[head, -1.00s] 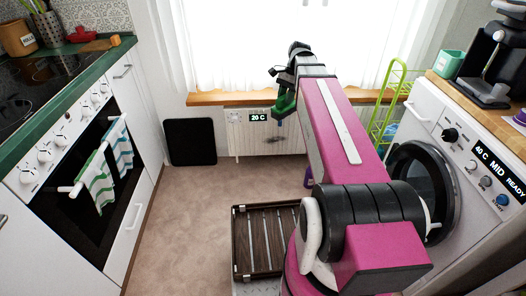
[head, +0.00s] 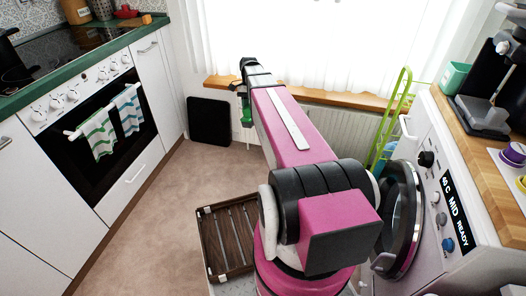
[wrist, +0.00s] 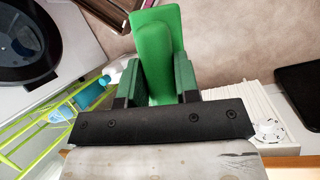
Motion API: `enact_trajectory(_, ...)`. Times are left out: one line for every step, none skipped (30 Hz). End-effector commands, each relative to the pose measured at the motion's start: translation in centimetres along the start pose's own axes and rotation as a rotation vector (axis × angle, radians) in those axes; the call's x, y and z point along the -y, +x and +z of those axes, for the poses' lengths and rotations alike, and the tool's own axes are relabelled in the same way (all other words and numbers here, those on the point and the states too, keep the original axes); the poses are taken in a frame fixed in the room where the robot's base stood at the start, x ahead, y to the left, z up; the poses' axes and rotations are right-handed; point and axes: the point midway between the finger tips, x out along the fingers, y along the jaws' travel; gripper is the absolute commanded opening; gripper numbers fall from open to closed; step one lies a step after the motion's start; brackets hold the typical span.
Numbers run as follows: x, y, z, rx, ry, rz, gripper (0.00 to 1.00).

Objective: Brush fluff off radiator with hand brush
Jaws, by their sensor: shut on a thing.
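The white ribbed radiator (head: 335,124) stands under the window sill at the back. Its left part is hidden behind my arm in the head view. In the wrist view a piece of it (wrist: 262,104) shows at the right, beside a white knob (wrist: 268,131). My gripper (head: 246,108) is near the radiator's left end. In the wrist view my gripper (wrist: 157,80) is shut on the green hand brush (wrist: 158,45), which sticks out beyond the fingers. The bristles are hidden. I cannot see any fluff in the current frames.
A black panel (head: 208,121) leans at the wall left of the radiator. A brown slatted crate (head: 226,238) is in front of me. A green rack (head: 394,110) and the washing machine (head: 440,175) with its open round door stand at the right. The floor (head: 150,220) at left is clear.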

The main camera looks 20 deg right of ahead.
Motion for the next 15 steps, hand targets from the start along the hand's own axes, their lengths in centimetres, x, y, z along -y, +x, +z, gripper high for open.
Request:
enact_trajectory(0.6, 0.9, -2.5, -0.002, -0.006, 0.050, 0.06)
enact_trajectory(0.7, 1.5, -3.6, -0.007, -0.013, 0.082, 0.06)
enact_trajectory(0.7, 2.3, -5.1, -0.015, -0.025, 0.128, 0.06)
enact_trajectory(0.7, 2.9, -6.2, -0.022, -0.036, 0.166, 0.06)
enact_trajectory(0.7, 3.4, -7.2, -0.031, -0.048, 0.204, 0.06)
enact_trajectory(0.8, 4.2, -8.7, -0.046, -0.067, 0.259, 0.06)
enact_trajectory(0.8, 4.7, -9.7, -0.059, -0.083, 0.300, 0.06)
enact_trajectory(0.8, 5.3, -10.6, -0.073, -0.099, 0.341, 0.06)
enact_trajectory(0.8, 6.0, -11.7, -0.094, -0.122, 0.394, 0.06)
enact_trajectory(0.8, 6.4, -12.5, -0.111, -0.138, 0.434, 0.06)
enact_trajectory(0.8, 6.9, -13.3, -0.128, -0.156, 0.473, 0.06)
enact_trajectory(0.8, 7.5, -14.3, -0.155, -0.179, 0.524, 0.06)
enact_trajectory(0.8, 7.9, -15.1, -0.175, -0.198, 0.561, 0.06)
enact_trajectory(0.9, 8.3, -15.8, -0.197, -0.216, 0.600, 0.06)
enact_trajectory(1.0, 8.9, -16.7, -0.229, -0.240, 0.650, 0.06)
